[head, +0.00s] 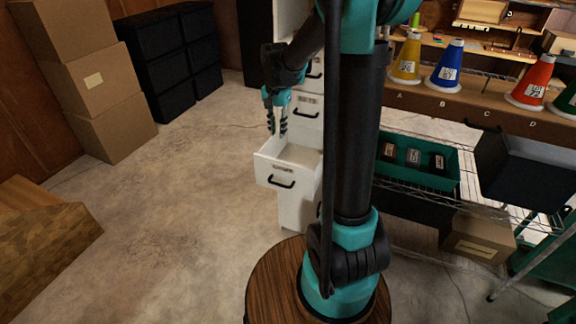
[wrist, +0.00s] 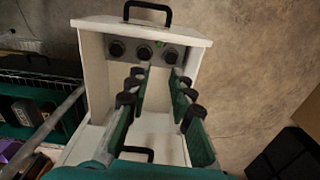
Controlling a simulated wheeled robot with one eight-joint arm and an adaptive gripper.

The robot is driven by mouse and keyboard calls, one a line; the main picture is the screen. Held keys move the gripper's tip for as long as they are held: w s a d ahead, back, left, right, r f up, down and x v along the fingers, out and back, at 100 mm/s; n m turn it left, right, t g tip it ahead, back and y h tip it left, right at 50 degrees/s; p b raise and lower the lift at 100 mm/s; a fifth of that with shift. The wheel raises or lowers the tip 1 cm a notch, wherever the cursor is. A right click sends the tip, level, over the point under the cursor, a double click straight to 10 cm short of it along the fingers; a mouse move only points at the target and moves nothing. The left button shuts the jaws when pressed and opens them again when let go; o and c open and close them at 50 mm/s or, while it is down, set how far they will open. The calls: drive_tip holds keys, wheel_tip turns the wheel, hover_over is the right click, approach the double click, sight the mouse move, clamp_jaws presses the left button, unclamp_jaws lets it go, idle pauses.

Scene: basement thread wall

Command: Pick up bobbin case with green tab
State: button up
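The open white drawer (head: 268,172) holds several small dark round bobbin cases in a row along its front end in the wrist view. One is at the left (wrist: 116,48), one in the middle (wrist: 143,52) and one at the right (wrist: 170,57). A small green tab (wrist: 160,44) shows between the middle and right cases; I cannot tell surely which one bears it. My gripper (head: 277,132) points down over the drawer. In the wrist view its fingers (wrist: 160,78) are apart, with nothing between them. The drawer's inside is mostly hidden in the head view.
The drawer front has a black handle (wrist: 148,11). The white cabinet (head: 302,112) stands behind. To the right, a wire shelf holds a green bin (head: 403,168) with several dark boxes; thread cones (head: 447,65) stand above. Cardboard boxes (head: 95,85) are at the left. Floor left of the drawer is clear.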

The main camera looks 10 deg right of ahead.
wheel_tip(320, 180, down, 16)
drive_tip(key=shift+a+f, duration=0.1)
drive_tip(key=shift+f, duration=0.05)
idle(0.6)
drive_tip(key=shift+c, duration=0.2)
clamp_jaws()
